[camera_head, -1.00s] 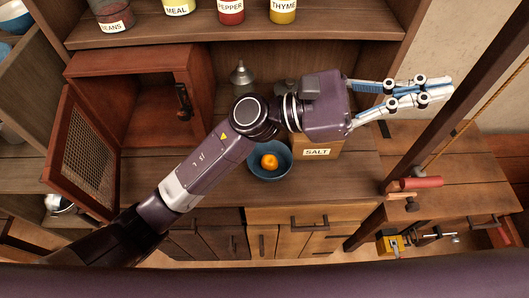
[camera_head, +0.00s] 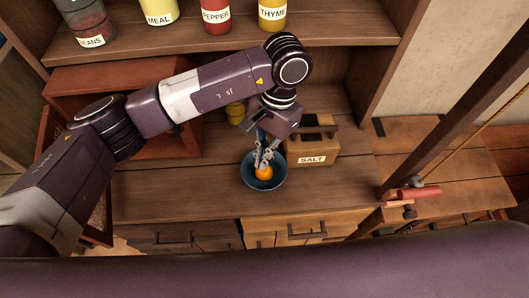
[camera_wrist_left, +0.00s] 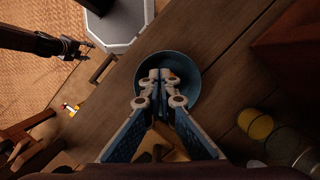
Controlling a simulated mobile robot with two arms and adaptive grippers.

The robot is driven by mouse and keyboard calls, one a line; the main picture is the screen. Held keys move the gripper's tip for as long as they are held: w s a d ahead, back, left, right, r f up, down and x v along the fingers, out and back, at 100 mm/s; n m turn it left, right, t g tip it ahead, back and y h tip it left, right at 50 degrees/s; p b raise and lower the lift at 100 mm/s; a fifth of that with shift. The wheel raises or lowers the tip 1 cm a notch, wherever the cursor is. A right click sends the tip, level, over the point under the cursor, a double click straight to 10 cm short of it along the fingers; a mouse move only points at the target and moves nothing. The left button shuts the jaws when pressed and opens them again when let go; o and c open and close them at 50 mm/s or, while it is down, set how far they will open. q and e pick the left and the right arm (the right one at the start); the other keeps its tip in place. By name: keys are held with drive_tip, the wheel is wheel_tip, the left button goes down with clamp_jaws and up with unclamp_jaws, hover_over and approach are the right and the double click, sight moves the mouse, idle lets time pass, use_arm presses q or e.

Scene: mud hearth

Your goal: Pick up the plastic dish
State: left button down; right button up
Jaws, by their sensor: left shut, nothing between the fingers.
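The plastic dish appears to be the round blue bowl (camera_head: 249,181) on the wooden counter, with an orange fruit (camera_head: 264,173) in it. My left gripper (camera_head: 263,163) points down over the bowl, its fingertips close to the fruit. It is shut with nothing between its fingers. In the left wrist view the fingertips (camera_wrist_left: 160,76) cover the middle of the bowl (camera_wrist_left: 191,102) and most of the fruit. I cannot tell whether they touch the fruit. A dark arm with a small gripper (camera_wrist_left: 77,48), apparently my right one, shows at the upper left there.
A wooden salt box (camera_head: 312,151) stands close right of the bowl. A reddish cabinet (camera_head: 75,90) stands at the left, partly behind my arm. Labelled jars line the shelf (camera_head: 330,30) above. The counter's front left (camera_head: 175,190) is clear.

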use_arm(q)
drive_tip(key=p, duration=0.2)
hover_over(255, 181)
drive_tip(key=s+d, duration=0.1)
drive_tip(key=s, duration=0.1)
drive_tip(key=f, duration=0.5)
drive_tip(key=shift+w+d+f, duration=0.15)
drive_tip(key=shift+w+f, duration=0.05)
drive_tip(key=shift+s+f, duration=0.1)
drive_tip(key=shift+f, duration=0.5)
drive_tip(key=shift+f, duration=0.1)
drive_tip(key=b, duration=0.3)
drive_tip(key=s+a+b, duration=0.1)
drive_tip(key=b, duration=0.3)
drive_tip(key=shift+a+f, duration=0.15)
drive_tip(key=shift+f, duration=0.1)
drive_tip(key=s+a+b, duration=0.2)
drive_tip(key=b, duration=0.1)
drive_tip(key=shift+s+a+r+b, duration=0.1)
drive_tip(key=shift+s+r+b, duration=0.1)
drive_tip(key=shift+b, duration=0.15)
drive_tip(key=shift+s+a, duration=0.15)
drive_tip(key=shift+s, duration=0.05)
drive_tip(key=shift+a+r, duration=0.1)
drive_tip(key=shift+r, duration=0.05)
